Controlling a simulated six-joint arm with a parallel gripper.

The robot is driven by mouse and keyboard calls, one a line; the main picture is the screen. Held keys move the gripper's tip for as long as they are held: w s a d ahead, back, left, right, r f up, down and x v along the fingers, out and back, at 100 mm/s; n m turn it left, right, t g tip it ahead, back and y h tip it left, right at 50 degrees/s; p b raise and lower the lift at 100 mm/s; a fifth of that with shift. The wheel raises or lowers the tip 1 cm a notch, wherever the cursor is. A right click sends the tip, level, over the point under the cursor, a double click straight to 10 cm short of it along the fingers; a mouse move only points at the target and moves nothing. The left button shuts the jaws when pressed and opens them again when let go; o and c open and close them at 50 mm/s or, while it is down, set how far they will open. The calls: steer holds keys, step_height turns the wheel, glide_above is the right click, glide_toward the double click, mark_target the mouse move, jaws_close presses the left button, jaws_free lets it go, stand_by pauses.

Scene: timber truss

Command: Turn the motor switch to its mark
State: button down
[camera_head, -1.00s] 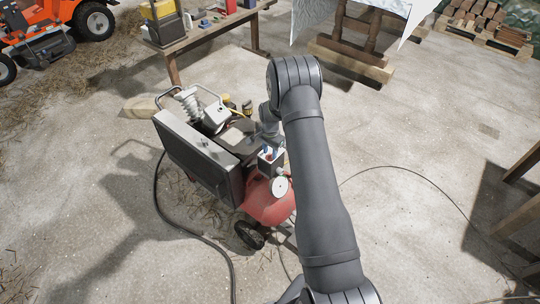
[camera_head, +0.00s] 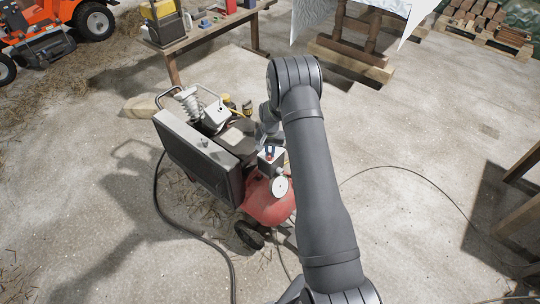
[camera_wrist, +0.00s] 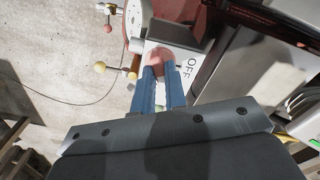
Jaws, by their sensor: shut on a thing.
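In the wrist view the white plate (camera_wrist: 190,62) carries the word OFF to the right of the fingers. My gripper (camera_wrist: 160,66) has blue fingers, shut on the red motor switch (camera_wrist: 159,54), which shows only partly between and beyond the tips. In the head view my gripper (camera_head: 270,152) is small at the box, and the switch is hidden. I cannot make out the mark.
A white-faced gauge (camera_head: 280,187) sits just in front of the switch box. A yellow-tipped fitting (camera_wrist: 100,67) and a brass part (camera_wrist: 134,67) stand left of the fingers. A black hose (camera_head: 165,215) and a thin cable (camera_head: 410,170) lie on the floor.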

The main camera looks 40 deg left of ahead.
mark_target(270, 153)
stand_by(0.3)
steer(key=n, duration=0.5)
steer(key=shift+n, duration=0.7)
steer(key=n, duration=0.4)
steer(key=shift+n, duration=0.3)
steer(key=c, duration=1.8)
jaws_free()
steer(key=shift+n, duration=0.3)
steer(key=shift+c, duration=0.2)
steer(key=o, duration=0.7)
steer(key=shift+r, duration=0.15)
steer(key=shift+r, duration=2.9)
